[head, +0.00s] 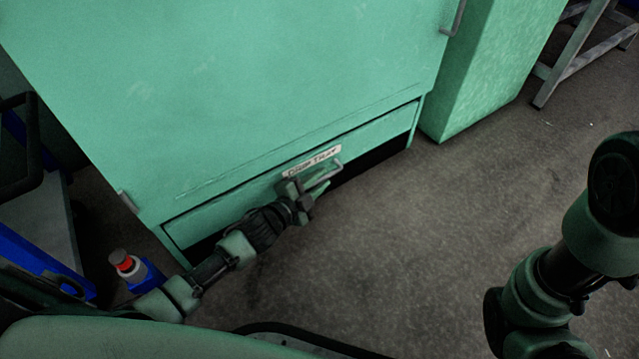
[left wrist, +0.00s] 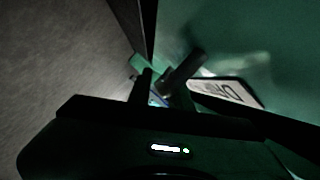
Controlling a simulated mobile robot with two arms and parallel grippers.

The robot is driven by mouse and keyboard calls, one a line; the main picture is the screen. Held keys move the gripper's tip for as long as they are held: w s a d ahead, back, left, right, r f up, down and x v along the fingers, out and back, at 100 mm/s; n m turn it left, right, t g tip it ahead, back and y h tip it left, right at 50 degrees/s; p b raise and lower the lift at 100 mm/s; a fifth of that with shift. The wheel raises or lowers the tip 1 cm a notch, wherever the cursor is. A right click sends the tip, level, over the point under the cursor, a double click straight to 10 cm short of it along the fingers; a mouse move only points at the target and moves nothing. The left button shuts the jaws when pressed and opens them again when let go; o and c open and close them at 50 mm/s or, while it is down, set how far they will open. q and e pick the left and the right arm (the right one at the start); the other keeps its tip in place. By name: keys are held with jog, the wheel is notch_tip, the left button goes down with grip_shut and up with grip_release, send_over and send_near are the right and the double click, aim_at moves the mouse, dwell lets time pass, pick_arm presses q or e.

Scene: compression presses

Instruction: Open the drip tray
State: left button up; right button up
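The drip tray (head: 232,208) is a low green drawer front at the bottom of a green press cabinet. It looks shut, level with the cabinet face. A white label reading "DRIP TRAY" (head: 312,161) sits on its upper edge and shows partly in the left wrist view (left wrist: 228,91). A small bar handle (head: 335,168) is just below the label, partly hidden by my left gripper (head: 308,187). The gripper's two fingers are apart at the handle, also in the left wrist view (left wrist: 170,78). Whether they touch the handle is unclear. My right gripper is out of view.
A green cabinet (head: 490,75) stands to the right, with a metal frame (head: 585,55) beyond it. A bottle with a red band (head: 125,264) and blue items are at the lower left. The grey floor (head: 420,230) before the tray is clear.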

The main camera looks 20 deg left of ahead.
pick_arm(q)
grip_shut()
dwell(1.4)
